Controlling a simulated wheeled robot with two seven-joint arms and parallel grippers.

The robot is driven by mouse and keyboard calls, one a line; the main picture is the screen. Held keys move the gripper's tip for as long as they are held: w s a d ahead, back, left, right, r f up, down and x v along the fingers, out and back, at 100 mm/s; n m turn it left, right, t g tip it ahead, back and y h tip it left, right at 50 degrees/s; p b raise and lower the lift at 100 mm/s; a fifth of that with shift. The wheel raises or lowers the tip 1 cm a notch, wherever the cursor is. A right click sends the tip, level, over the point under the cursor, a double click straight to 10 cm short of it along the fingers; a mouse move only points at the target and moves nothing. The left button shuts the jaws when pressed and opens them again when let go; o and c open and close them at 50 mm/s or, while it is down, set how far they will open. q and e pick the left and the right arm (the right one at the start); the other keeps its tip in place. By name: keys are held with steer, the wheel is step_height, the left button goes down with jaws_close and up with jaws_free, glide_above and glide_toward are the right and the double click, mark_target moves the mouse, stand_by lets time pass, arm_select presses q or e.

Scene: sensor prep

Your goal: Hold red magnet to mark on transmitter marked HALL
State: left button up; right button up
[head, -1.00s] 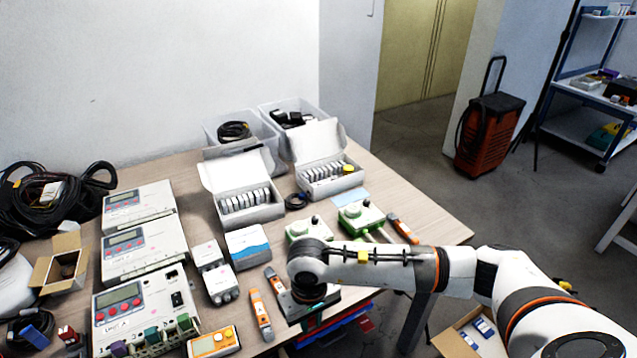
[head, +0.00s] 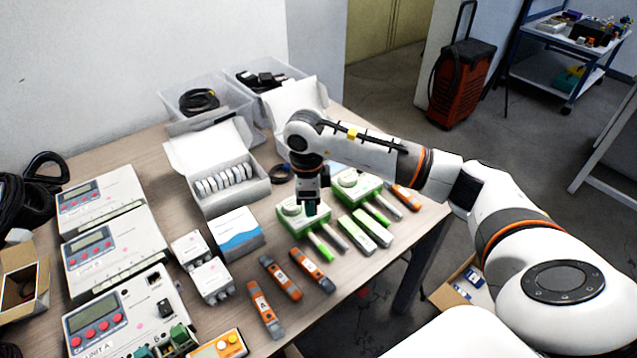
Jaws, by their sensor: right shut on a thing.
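My right gripper (head: 309,198) points down over the front green-and-white box (head: 330,217), near the round white knob on its top. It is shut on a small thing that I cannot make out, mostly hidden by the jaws. I cannot tell whether it touches the box. No red magnet can be made out. Two small white boxes with stub fittings (head: 211,281) stand left of the middle; their lettering is too small to read, and I cannot pick out the one marked HALL. My left gripper is out of view.
Several orange-and-grey sticks (head: 280,278) and green-and-white sticks (head: 372,228) lie near the front edge. White units with red buttons (head: 98,322) fill the left. A blue-and-white carton (head: 236,232) and an open white box (head: 234,187) stand behind. Bare tabletop shows between them.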

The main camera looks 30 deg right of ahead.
mark_target(319, 207)
steer(key=d+m, duration=0.1)
steer(key=m, duration=0.1)
steer(key=w+d+r+m, duration=0.1)
steer(key=m, duration=0.2)
steer(key=w+d+m+b, duration=0.1)
steer(key=m, duration=0.2)
steer(key=shift+r, duration=0.4)
steer(key=m, duration=0.2)
steer(key=d, duration=0.1)
steer(key=shift+w+r+m, duration=0.25)
steer(key=shift+r+m, duration=0.15)
steer(key=shift+f+b, duration=0.55)
steer(key=shift+f, duration=0.1)
steer(key=shift+f+b, duration=1)
steer(key=shift+f, duration=0.35)
steer(key=shift+w+r, duration=0.1)
steer(key=shift+f, duration=0.75)
steer(key=shift+d+f+b, duration=0.1)
steer(key=shift+f+b, duration=0.25)
steer(key=shift+b, duration=0.1)
steer(key=shift+f, duration=0.1)
stand_by(0.5)
